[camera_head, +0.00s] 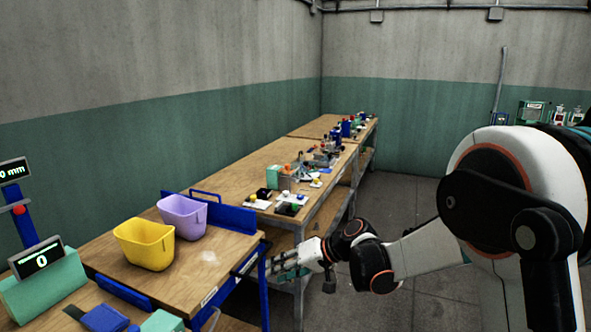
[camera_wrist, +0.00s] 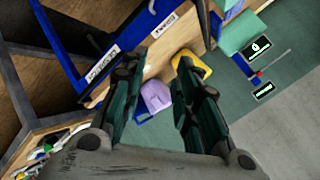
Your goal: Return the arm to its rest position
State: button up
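My arm (camera_head: 430,252) reaches from the right side of the head view toward the benches. My gripper (camera_head: 285,262) is at its end, beside the blue-framed bench edge and clear of the bins. In the wrist view my gripper (camera_wrist: 155,85) shows two dark green fingers spread apart with nothing between them in its grasp. The purple bin and yellow bin appear beyond the fingers, not touched.
A yellow bin (camera_head: 146,244) and a purple bin (camera_head: 183,215) stand on the near wooden bench (camera_head: 205,282). A display reading 0 (camera_head: 40,260) is at left. A long cluttered bench (camera_head: 240,178) runs to the back. Grey floor (camera_head: 400,205) is open at right.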

jog(key=s+d+r+m+t+h, duration=0.1)
jog(key=s+d+r+h, duration=0.2)
jog(key=s+d+r, duration=0.35)
jog(key=s+d+m+t+h, duration=0.1)
jog(key=s+d+h, duration=0.2)
jog(key=s+d, duration=0.5)
jog(key=s+d+r+t+h, duration=0.1)
jog(key=s+d+h, duration=0.3)
jog(key=s+d, duration=0.5)
jog(key=s+t, duration=0.1)
jog(key=s, duration=0.5)
jog(key=shift+s+d+m+h, duration=0.3)
jog(key=shift+s+m, duration=0.05)
jog(key=shift+m, duration=0.05)
jog(key=shift+a+r, duration=0.1)
jog(key=shift+a, duration=0.05)
